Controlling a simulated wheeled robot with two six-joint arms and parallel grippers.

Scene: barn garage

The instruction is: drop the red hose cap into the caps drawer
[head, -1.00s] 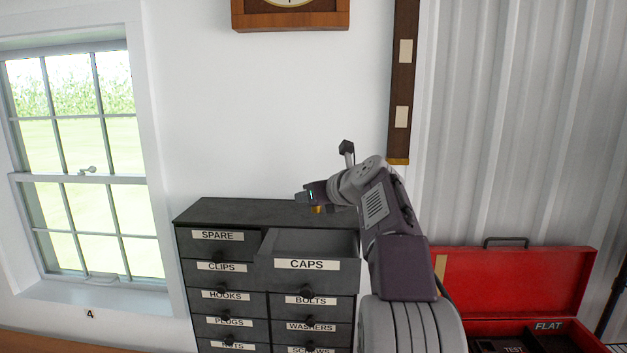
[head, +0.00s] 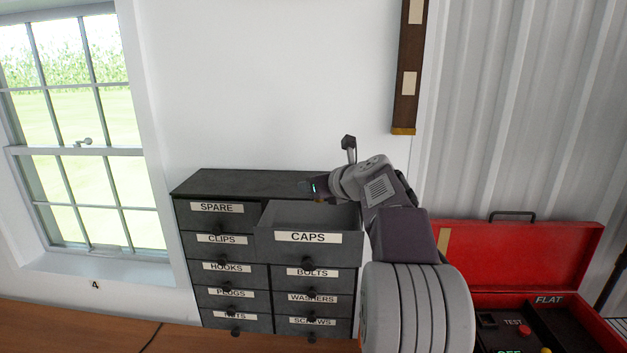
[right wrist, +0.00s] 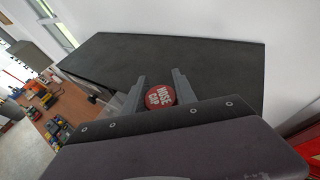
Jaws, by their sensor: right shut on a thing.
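The red hose cap (right wrist: 160,96) shows in the right wrist view, its round face lettered "HOSE CAP". My right gripper (right wrist: 161,90) is shut on it, one finger on each side. In the head view the right gripper (head: 318,190) is over the back of the open caps drawer, near the cabinet top; the cap is not clearly visible there. The caps drawer (head: 308,247) is pulled out, labelled "CAPS", at the upper right of the dark drawer cabinet (head: 240,182). Its inside is partly visible. My left gripper is not in view.
Other drawers, such as the spare drawer (head: 218,222) and bolts drawer (head: 314,280), are closed. An open red toolbox (head: 520,255) stands to the right. A window (head: 80,140) is at left.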

